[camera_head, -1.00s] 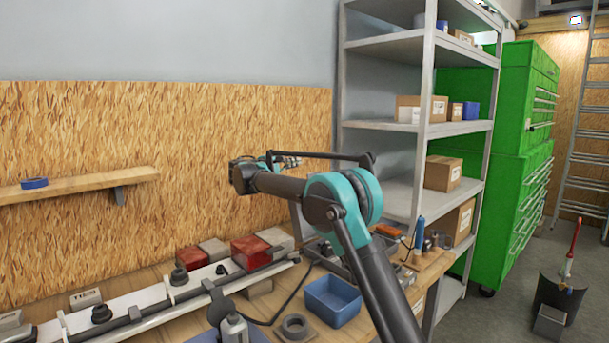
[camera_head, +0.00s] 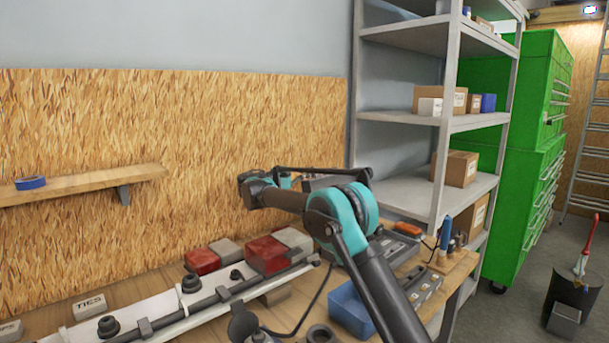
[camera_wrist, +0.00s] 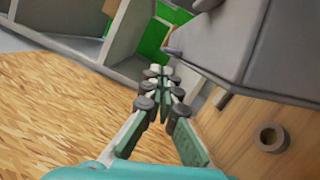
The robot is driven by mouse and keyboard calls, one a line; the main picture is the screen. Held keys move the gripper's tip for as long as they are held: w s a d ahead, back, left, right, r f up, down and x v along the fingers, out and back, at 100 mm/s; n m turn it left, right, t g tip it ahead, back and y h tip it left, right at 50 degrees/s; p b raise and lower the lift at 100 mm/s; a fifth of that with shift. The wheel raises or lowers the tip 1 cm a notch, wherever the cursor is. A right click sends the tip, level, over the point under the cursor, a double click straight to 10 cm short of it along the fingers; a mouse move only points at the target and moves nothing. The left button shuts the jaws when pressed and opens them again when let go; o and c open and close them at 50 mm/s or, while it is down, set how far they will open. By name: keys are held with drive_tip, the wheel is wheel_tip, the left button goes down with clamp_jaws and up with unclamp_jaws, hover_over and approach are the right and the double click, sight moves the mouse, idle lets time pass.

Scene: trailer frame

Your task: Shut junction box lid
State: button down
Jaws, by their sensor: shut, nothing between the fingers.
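My gripper shows in the wrist view (camera_wrist: 163,78) with its fingers together and nothing between them. In the head view it is mostly hidden behind my arm, and a small teal part (camera_head: 285,180) shows. A large grey box-like body (camera_wrist: 225,45), which looks like the junction box or its lid, is close by at the upper right of the wrist view, to the right of the fingers. Contact cannot be told. In the head view a grey panel (camera_head: 322,183) shows behind my arm, probably the raised lid. My arm hides the rest of the box.
A white rail with a dark cable (camera_head: 170,312) crosses the workbench, with red-lensed lamps (camera_head: 267,255) behind it. A blue bin (camera_head: 352,308) and a dark ring (camera_head: 320,334) lie near my arm. Grey shelves (camera_head: 450,120) and a green cabinet (camera_head: 520,160) stand right.

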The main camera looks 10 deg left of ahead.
drive_tip(key=shift+x, duration=2.1)
drive_tip(key=shift+d, duration=0.1)
